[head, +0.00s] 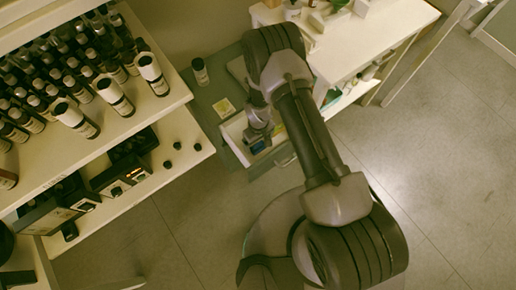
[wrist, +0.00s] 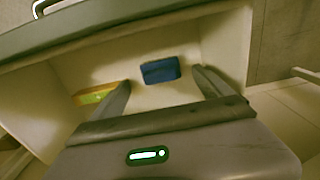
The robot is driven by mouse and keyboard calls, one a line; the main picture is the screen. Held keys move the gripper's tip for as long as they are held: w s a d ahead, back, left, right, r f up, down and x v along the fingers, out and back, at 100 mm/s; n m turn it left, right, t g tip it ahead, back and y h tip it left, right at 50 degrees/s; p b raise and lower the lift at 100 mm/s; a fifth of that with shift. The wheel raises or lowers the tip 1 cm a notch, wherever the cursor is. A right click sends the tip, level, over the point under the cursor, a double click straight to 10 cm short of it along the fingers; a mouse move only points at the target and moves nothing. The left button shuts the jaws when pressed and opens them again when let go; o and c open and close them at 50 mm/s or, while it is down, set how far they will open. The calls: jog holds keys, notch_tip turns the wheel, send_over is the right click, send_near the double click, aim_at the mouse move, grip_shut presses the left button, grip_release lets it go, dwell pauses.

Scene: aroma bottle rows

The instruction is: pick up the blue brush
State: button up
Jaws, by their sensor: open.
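The blue brush (wrist: 160,70) lies on the floor of a pale open drawer (wrist: 222,45). It shows as a small dark blue block in the wrist view. In the head view only a small blue patch of the brush (head: 257,146) shows below my gripper (head: 260,138). In the wrist view my gripper (wrist: 162,80) is open, with one finger to the left of the brush and one to the right. The brush lies between and slightly beyond the fingertips, and nothing is held. I cannot tell the exact height of the fingers above it.
A yellow and orange item (wrist: 98,94) lies in the drawer beside the left finger. The drawer walls stand close around my gripper. A shelf (head: 165,104) with many dark bottles is at the left. A white-topped table (head: 365,38) is at the upper right. Open floor (head: 440,150) lies right.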

aim_at(258, 145)
notch_tip(258, 145, down, 5)
jog(key=shift+a+r+b, duration=0.1)
jog(key=shift+b, duration=1)
jog(key=shift+r, duration=0.1)
jog(key=c, duration=1.5)
notch_tip(258, 145, up, 10)
jog(key=p, duration=0.4)
